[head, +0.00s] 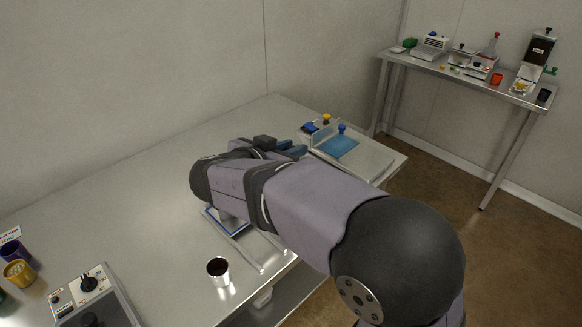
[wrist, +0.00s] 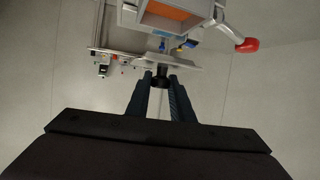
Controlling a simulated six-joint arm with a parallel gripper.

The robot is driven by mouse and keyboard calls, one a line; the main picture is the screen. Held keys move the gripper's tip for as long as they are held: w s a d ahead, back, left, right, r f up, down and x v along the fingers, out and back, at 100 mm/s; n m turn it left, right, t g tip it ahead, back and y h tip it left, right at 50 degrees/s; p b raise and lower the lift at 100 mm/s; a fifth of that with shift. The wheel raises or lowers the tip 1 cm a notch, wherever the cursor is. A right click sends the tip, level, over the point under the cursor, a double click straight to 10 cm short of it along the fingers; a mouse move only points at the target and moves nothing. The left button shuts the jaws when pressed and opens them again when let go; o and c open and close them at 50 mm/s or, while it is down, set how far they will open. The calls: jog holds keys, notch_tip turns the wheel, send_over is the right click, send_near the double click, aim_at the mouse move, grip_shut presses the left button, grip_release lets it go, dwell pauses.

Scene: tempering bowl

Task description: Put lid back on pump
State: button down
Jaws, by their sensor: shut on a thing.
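My gripper (wrist: 160,78) is shut on a small black knob (wrist: 160,84), held between its two dark blue fingers in the wrist view. A thin pale plate (wrist: 185,67), seen almost edge-on, lies just beyond the fingertips and looks like the lid under this knob. Beyond it is a grey housing with an open top and orange inside (wrist: 170,13), which I take to be the pump. A grey arm with a red end (wrist: 246,45) sticks out to its right. In the head view my arm hides most of this; only dark blue fingers (head: 290,150) show.
A tray with a blue pad (head: 338,146) sits at the table's far right corner. A metal cup with dark contents (head: 218,271) stands near the front. Yellow (head: 19,272) and purple cups are at left. A side table (head: 440,69) holds several devices. The table's left middle is clear.

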jog(key=shift+f+b, duration=0.35)
jog(key=shift+f, duration=2.1)
jog(key=shift+f, duration=0.55)
jog(key=c, duration=1.6)
grip_release()
jog(key=shift+o, duration=0.2)
jog(key=shift+r, duration=0.5)
jog(key=v, duration=1.2)
